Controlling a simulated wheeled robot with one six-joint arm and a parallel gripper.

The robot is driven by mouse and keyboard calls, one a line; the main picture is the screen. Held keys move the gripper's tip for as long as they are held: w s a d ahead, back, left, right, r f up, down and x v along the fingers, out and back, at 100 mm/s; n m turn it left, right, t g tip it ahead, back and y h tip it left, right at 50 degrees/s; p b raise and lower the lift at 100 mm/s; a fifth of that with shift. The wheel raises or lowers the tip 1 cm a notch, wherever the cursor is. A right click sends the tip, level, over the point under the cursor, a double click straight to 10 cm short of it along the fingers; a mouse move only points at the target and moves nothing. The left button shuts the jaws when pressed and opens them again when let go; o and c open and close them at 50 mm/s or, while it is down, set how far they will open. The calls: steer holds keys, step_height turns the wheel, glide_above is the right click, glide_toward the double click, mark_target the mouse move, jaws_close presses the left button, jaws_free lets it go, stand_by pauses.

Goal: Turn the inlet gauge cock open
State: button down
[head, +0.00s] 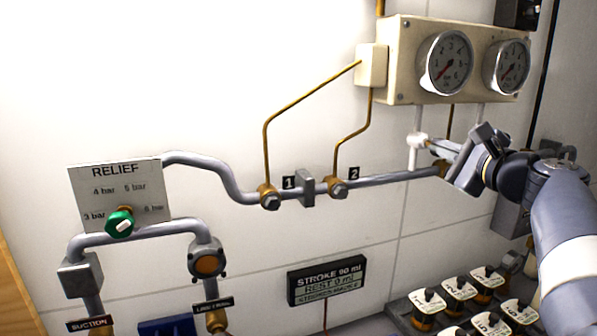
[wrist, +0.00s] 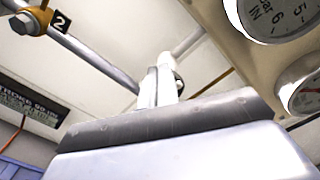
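The inlet gauge cock (head: 416,139) looks like a small white fitting on the thin white line under the left gauge (head: 446,62). That gauge is marked IN in the wrist view (wrist: 272,14). My gripper (head: 432,145) reaches in from the right, its tip at or very near the cock. In the wrist view, pale upright parts (wrist: 158,88) stand close together beyond my gripper's grey body, with a dark round end at their right. I cannot tell finger from handle there, nor whether they touch. The cock's handle position is mostly hidden.
The gauge panel (head: 395,58) overhangs just above my gripper, with a second gauge (head: 507,66) at right. A grey pipe (head: 390,178) with brass fittings runs below. A relief dial (head: 120,224) is far left.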

steer(key=shift+s+a, duration=0.15)
steer(key=shift+a, duration=0.05)
steer(key=b+v, duration=0.1)
steer(key=v, duration=0.4)
steer(key=shift+s+d+r, duration=0.1)
steer(key=shift+s, duration=0.3)
stand_by(0.3)
